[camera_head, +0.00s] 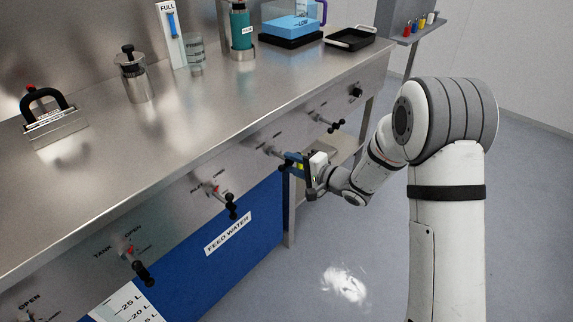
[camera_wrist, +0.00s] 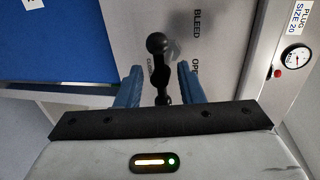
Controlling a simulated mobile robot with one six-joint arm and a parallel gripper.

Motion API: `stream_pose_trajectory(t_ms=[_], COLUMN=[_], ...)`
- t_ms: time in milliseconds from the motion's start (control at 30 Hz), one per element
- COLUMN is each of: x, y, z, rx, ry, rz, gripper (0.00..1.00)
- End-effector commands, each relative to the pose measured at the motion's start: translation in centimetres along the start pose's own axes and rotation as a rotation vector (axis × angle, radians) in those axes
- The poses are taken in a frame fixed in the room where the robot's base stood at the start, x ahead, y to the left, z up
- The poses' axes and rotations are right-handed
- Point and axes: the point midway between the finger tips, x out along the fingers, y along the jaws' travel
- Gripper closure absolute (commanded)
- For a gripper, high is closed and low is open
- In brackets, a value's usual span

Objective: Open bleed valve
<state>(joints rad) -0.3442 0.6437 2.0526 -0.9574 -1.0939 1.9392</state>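The bleed valve's black ball-ended handle (camera_wrist: 160,75) shows in the wrist view beside the "BLEED" label (camera_wrist: 197,22), with "OPEN" and "CLOSE" marks near it. My gripper (camera_wrist: 160,72) is open, with one blue finger on each side of the handle. Gaps show between the handle and both fingers. In the head view my gripper (camera_head: 292,164) is at the front panel of the steel bench (camera_head: 225,150), and it hides most of this valve.
Other black-handled valves sit along the panel: one to the right (camera_head: 330,123), one to the left (camera_head: 230,204) and one nearer (camera_head: 142,270). A blue feed water tank (camera_head: 250,245) is below. A gauge (camera_wrist: 294,55) shows in the wrist view. The floor at right is clear.

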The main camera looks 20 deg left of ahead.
Motion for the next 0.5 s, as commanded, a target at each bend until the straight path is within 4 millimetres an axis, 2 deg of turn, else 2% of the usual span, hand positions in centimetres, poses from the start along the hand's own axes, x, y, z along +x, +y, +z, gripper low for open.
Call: stream_pose_trajectory(t_ms=[33,200,500], x=[0.9,2.9,3.5], y=[0.2,0.1,0.0], z=[0.1,0.1,0.0], rx=[-0.001,-0.001,-0.001], ry=[-0.002,0.0,0.001], rz=[0.0,0.001,0.001], gripper=[0.66,0.66,0.66])
